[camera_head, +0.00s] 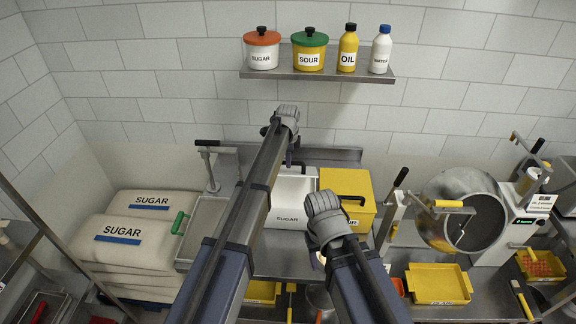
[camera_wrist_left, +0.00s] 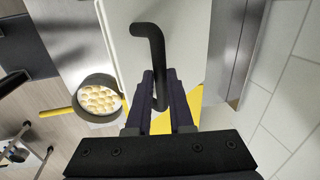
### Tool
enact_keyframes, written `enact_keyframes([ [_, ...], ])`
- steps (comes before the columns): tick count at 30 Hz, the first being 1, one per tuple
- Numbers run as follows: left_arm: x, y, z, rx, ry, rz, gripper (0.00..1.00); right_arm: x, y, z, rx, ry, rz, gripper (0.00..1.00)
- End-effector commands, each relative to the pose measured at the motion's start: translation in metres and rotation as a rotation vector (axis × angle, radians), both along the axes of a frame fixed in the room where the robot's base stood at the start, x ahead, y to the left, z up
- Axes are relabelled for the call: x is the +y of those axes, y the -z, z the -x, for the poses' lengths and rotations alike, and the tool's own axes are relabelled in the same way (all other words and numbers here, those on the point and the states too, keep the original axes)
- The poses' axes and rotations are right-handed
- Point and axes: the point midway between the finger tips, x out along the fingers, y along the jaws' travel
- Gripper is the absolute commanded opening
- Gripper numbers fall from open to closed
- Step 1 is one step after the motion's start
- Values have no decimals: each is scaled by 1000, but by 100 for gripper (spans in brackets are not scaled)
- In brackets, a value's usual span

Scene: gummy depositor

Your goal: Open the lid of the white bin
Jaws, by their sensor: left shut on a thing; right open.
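The white bin (camera_head: 288,219), labelled SUGAR, stands on the counter below the shelf, partly hidden by my left arm. Its lid seems raised at the back, with a black handle (camera_head: 298,163) near the top; the exact angle is hard to tell. My left gripper (camera_head: 288,122) is above the back of the bin. In the left wrist view, its fingers (camera_wrist_left: 160,92) are shut on the bent black handle (camera_wrist_left: 150,42), in front of a white surface. My right gripper (camera_head: 324,205) is open and empty in front of the yellow bin.
The yellow bin (camera_head: 367,190) stands right beside the white one. A wall shelf (camera_head: 320,76) with pots and bottles is above my left gripper. Sugar sacks (camera_head: 150,205) lie left. A round drum (camera_head: 460,205) and a yellow tray (camera_head: 439,284) are right.

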Motion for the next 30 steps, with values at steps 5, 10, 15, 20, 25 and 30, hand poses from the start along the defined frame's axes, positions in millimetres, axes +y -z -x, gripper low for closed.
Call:
enact_keyframes([
  [5, 0, -9, -18, -12, 0, 0, 0, 0, -8, 0, 0, 5, -1, 50],
  [10, 0, -9, -18, -12, 0, 0, 0, 0, -8, 0, 0, 7, -1, 50],
  [15, 0, -8, -18, -12, 0, 0, 0, 0, -8, 0, 0, 7, -1, 50],
  [20, 0, -8, -17, -11, 0, 0, 34, 0, -8, 0, 0, 7, -1, 50],
  [25, 0, -9, -15, -9, 0, 0, 51, 0, -8, 0, 0, 7, -1, 50],
  [30, 0, -9, -14, -8, 0, 0, 51, 0, -9, 0, 0, 7, -1, 50],
])
